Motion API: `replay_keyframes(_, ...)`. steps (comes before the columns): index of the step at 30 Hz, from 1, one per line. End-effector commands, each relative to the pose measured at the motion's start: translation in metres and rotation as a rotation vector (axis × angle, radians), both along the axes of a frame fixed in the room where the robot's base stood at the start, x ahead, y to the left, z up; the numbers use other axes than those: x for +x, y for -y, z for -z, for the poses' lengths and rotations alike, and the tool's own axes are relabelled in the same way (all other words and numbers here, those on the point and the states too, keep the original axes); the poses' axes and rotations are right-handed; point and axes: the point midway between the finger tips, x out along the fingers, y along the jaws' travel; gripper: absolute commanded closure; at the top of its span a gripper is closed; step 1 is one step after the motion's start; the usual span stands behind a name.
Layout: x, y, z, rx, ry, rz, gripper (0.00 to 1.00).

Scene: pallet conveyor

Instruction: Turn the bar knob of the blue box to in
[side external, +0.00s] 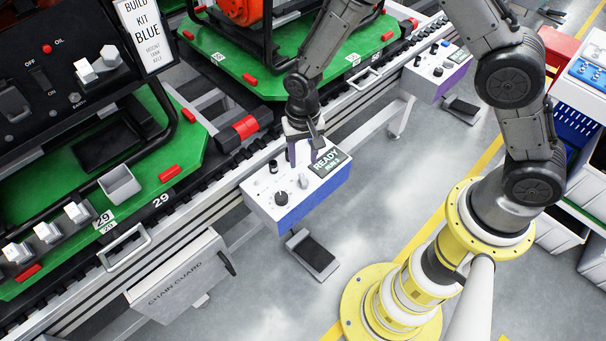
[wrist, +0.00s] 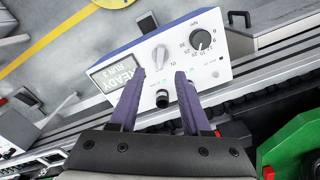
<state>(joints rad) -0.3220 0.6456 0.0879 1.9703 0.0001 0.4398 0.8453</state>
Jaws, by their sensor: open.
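The blue box (side external: 311,205) has a white top and a blue front side, and sits at the conveyor's near edge. Its pale grey bar knob (wrist: 160,52) lies between the display and the black dial in the wrist view; it is small in the side view (side external: 303,183). My gripper (wrist: 160,78) has two purple fingers, apart and empty. They point at the panel just short of the bar knob, and a black-capped button (wrist: 162,98) shows between them. In the side view my gripper (side external: 303,154) hangs over the panel's far edge.
The box also carries a black numbered dial (wrist: 201,39) and a display reading READY (side external: 326,162). A foot pedal (side external: 313,254) is on the floor. Green pallets (side external: 180,165) stand on the conveyor behind. A second similar box (side external: 437,72) is farther right.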

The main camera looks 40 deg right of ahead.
Motion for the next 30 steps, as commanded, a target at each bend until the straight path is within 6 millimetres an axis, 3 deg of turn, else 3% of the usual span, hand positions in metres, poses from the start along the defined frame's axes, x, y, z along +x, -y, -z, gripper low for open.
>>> replay_keyframes(6,0.0,0.0,0.043,-0.001,-0.003,0.0,0.53)
replay_keyframes(12,0.0,0.0,0.069,0.0,0.0,0.0,0.53)
replay_keyframes(25,0.001,0.0,0.078,0.001,0.003,0.0,0.53)
replay_keyframes(26,0.001,0.0,0.078,0.001,0.003,0.0,0.54)
replay_keyframes(30,0.001,0.0,0.078,0.001,0.003,0.0,0.8)
